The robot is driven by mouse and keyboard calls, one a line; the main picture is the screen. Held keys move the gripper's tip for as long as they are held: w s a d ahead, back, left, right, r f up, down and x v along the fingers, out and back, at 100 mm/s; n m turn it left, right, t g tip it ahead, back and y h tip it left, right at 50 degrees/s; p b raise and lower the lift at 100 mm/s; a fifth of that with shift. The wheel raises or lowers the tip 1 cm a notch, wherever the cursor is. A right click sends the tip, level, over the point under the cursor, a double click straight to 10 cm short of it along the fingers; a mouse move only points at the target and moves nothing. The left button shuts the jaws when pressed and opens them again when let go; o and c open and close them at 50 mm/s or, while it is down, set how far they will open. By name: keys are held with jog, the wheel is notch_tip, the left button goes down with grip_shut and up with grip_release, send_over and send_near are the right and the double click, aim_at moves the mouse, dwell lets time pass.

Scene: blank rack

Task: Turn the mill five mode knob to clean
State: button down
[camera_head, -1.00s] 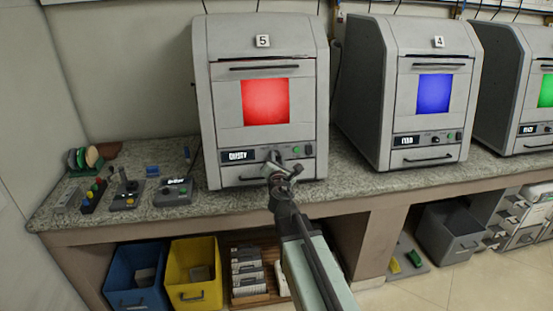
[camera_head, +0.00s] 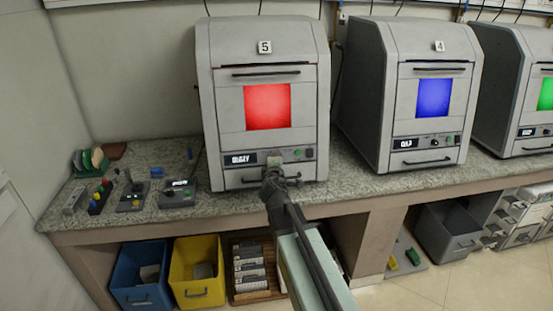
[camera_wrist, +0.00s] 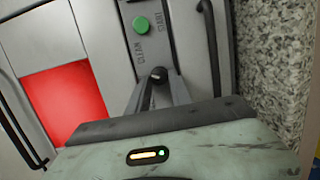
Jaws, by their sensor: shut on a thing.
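Mill five (camera_head: 205,80), a grey cabinet with a red window (camera_head: 267,107) and a "5" label, stands on the counter at centre. Its front panel has a lit display (camera_head: 240,160) with lettering too blurred to read surely, and a green button (camera_head: 297,153). My gripper (camera_head: 273,165) is at this panel and hides the knob in the head view. In the wrist view the fingers of my gripper (camera_wrist: 157,92) are shut on the dark mode knob (camera_wrist: 159,74), beside the green button (camera_wrist: 141,25). Small sideways lettering (camera_wrist: 138,51) flanks the knob; I cannot tell its exact setting.
Mill four (camera_head: 365,90), with a blue window, stands to the right, and another mill (camera_head: 495,90) with a green window beyond it. Small control boxes (camera_head: 178,194) sit on the counter at left. Blue (camera_head: 130,295) and yellow (camera_head: 197,291) bins stand below. A handle bar (camera_wrist: 208,50) lies close to my gripper.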

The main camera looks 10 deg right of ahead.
jog(key=m+p, duration=0.1)
jog(key=m, duration=0.1)
jog(key=m+g+p, duration=0.1)
jog(key=m, duration=0.2)
jog(key=shift+d+r+y, duration=0.15)
jog(key=shift+r+y, duration=0.05)
jog(key=shift+y, duration=0.1)
jog(key=shift+m+p, duration=0.3)
jog(key=shift+m, duration=0.1)
jog(key=c, duration=1.2)
grip_release()
